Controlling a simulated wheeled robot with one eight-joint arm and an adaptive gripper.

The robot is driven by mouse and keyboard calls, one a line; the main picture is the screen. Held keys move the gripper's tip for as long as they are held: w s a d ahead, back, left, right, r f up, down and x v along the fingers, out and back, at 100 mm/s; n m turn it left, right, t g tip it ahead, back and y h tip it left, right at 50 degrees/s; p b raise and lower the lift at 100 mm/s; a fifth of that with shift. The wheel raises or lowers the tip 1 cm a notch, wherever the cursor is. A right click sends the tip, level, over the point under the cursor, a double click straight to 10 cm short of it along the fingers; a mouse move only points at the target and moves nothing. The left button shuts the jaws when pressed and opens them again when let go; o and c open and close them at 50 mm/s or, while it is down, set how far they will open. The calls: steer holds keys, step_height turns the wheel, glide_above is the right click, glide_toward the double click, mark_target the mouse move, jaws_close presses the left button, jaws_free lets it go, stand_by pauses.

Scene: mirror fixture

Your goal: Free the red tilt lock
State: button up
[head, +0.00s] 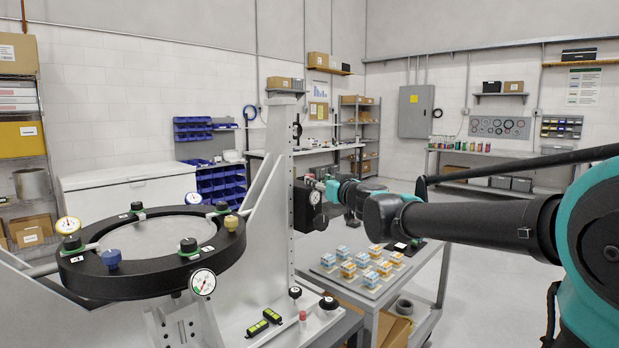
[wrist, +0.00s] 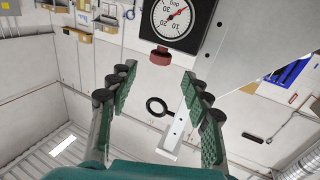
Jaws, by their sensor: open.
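A dark red knob (wrist: 160,56) sits at the edge of a black gauge box with a white dial (wrist: 172,18) in the wrist view. My gripper (wrist: 158,71) is open and empty, its two fingers on either side of the knob's line, with no contact visible. In the head view my gripper (head: 330,189) is close to the gauge box (head: 309,205) on the grey upright, and partly hides it. A small red cap (head: 302,315) also stands on the fixture base. I cannot tell for certain which red part is the tilt lock.
A round mirror in a black ring (head: 150,275) with several knobs and dials stands at left. A grey upright (head: 278,160) rises beside the gauge. A cart (head: 400,295) with small orange and blue blocks is below my arm. A black ring (wrist: 157,107) shows between the fingers.

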mark_target(312, 177)
steer(key=x, duration=0.7)
steer(key=shift+w+a, duration=0.2)
steer(key=shift+w, duration=0.15)
jaws_close()
